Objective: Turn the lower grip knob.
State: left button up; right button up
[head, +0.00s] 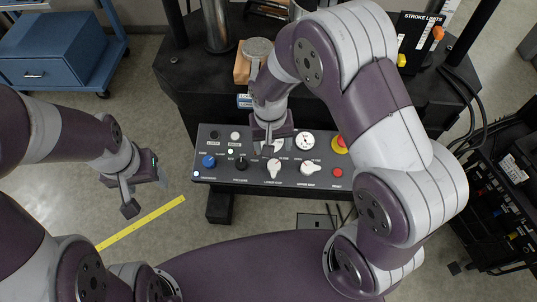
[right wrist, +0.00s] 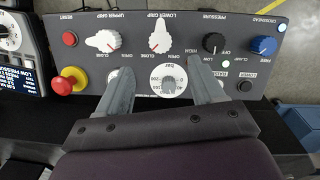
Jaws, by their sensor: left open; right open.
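The lower grip knob (head: 273,168) is a white pointer knob on the dark control panel (head: 222,175). It also shows in the right wrist view (right wrist: 159,37), where the picture is upside down, with open and close labels beside it. My right gripper (head: 272,145) is open and empty over the panel's back row. In its wrist view, the two fingers (right wrist: 163,72) stand apart on either side of a white dial (right wrist: 168,82), and the lower grip knob lies beyond their tips, untouched. My left gripper (head: 147,192) is open and empty, left of the panel above the floor.
The similar upper grip knob (head: 309,168) is right of the lower one; the black pressure knob (head: 241,163) is left. A blue knob (head: 209,161), red reset button (head: 337,172) and red emergency button (head: 341,143) share the panel. A blue cabinet (head: 50,50) stands back left.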

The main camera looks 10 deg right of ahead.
aim_at(274, 164)
jog(key=f, duration=0.9)
jog(key=shift+w+d+f, duration=0.15)
jog(key=shift+w+f, duration=0.05)
jog(key=shift+f, duration=0.15)
jog(key=shift+s+d+f, duration=0.1)
jog(key=shift+s+f, duration=0.1)
jog(key=shift+f, duration=0.25)
jog(key=shift+w, duration=0.1)
jog(key=c, duration=1.1)
